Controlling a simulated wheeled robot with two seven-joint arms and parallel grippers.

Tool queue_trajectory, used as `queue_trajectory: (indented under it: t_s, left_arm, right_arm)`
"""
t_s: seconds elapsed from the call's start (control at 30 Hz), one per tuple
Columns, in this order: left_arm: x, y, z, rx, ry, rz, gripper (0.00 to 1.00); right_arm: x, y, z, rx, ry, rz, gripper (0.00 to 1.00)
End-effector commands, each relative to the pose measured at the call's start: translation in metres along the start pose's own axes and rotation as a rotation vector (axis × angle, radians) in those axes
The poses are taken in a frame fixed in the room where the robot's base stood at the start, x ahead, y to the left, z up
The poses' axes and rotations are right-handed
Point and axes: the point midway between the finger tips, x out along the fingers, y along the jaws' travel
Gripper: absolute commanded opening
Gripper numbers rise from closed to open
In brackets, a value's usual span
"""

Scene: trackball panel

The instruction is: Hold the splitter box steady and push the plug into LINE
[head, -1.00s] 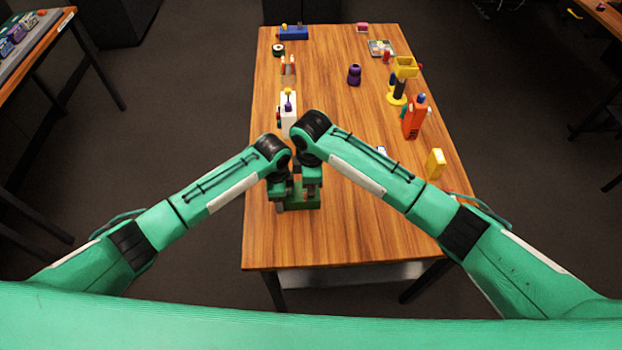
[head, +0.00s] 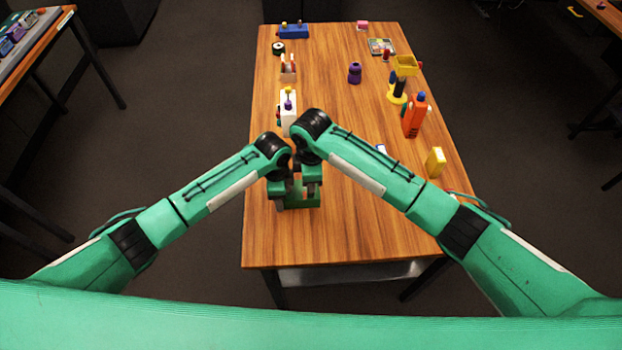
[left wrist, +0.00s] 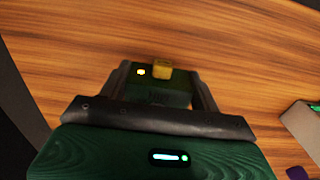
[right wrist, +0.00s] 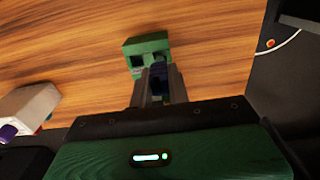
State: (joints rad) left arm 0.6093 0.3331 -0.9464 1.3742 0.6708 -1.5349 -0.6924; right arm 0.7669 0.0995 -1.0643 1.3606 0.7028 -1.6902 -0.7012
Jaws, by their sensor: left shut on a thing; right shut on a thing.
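The green splitter box (head: 304,201) sits on the table below my grippers. In the left wrist view the box (left wrist: 176,88) is between the fingers of my left gripper (left wrist: 161,88), which is shut on it. A yellow block (left wrist: 161,69) and a small lit amber light (left wrist: 141,72) show on or at the box. My right gripper (head: 312,187) is shut on the dark blue plug (right wrist: 159,78). In the right wrist view the plug meets or overlaps the near side of the box (right wrist: 147,45); I cannot tell how far in it is. The LINE label cannot be read.
A white block (head: 288,104) with coloured knobs stands just beyond my grippers. The near table (head: 340,235) is clear.

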Motion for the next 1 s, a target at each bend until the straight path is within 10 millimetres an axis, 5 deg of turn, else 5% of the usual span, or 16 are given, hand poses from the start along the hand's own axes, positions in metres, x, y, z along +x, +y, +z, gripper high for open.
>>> queue_trajectory:
  t_s: [1.0]
  left_arm:
    - [0.000,0.000,0.000,0.000,0.000,0.000,0.38]
  right_arm:
    - [0.016,0.000,0.000,0.001,0.000,0.000,0.00]
